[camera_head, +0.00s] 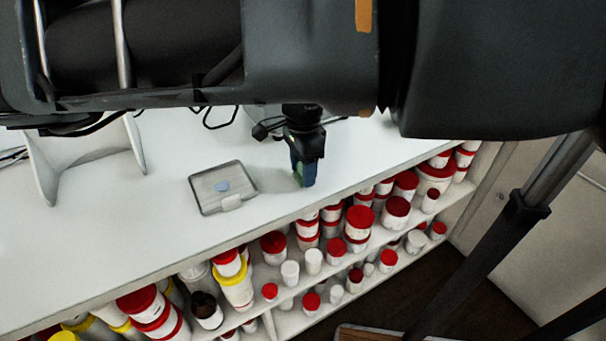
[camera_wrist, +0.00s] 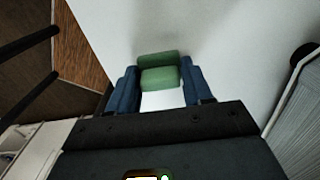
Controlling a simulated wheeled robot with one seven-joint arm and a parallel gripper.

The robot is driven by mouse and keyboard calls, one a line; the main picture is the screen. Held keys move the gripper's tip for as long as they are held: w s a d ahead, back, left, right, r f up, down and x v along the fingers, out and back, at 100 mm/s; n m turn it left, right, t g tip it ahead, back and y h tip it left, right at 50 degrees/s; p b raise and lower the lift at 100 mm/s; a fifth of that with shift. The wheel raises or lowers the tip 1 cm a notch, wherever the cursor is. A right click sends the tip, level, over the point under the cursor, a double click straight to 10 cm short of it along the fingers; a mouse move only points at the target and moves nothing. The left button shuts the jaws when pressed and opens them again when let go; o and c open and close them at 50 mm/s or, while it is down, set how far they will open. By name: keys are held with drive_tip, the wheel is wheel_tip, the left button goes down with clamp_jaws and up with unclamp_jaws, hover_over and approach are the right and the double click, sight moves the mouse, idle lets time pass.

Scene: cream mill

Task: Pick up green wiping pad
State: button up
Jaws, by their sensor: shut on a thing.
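The green wiping pad (camera_wrist: 160,78) is between the two blue fingers of my gripper (camera_wrist: 161,88) in the wrist view. The fingers press on its left and right ends, and the pad looks bent or stepped across its middle. In the head view my gripper (camera_head: 304,172) points down at the white counter (camera_head: 110,240), close to its front edge. Only a small bit of the green pad (camera_head: 298,170) shows there beside the blue fingers. I cannot tell whether the pad still touches the counter.
A clear lidded box (camera_head: 205,203) with a blue round thing inside lies left of my gripper. A white stand (camera_head: 60,165) is further left. Shelves below the counter edge hold many jars with red lids (camera_head: 360,217) and yellow lids. The counter's front left is clear.

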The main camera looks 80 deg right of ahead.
drive_tip(key=shift+c, duration=0.4)
drive_tip(key=shift+r, duration=0.5)
wheel_tip(320, 180, up, 2)
drive_tip(key=shift+r+b, duration=0.25)
drive_tip(key=shift+b, duration=0.1)
drive_tip(key=s+d+r+b, duration=0.1)
drive_tip(key=s+d+r, duration=0.3)
drive_tip(key=s+r, duration=0.3)
drive_tip(key=s, duration=0.3)
drive_tip(key=shift+s+d+r, duration=0.25)
drive_tip(key=shift+s+d, duration=0.05)
drive_tip(key=shift+d, duration=0.1)
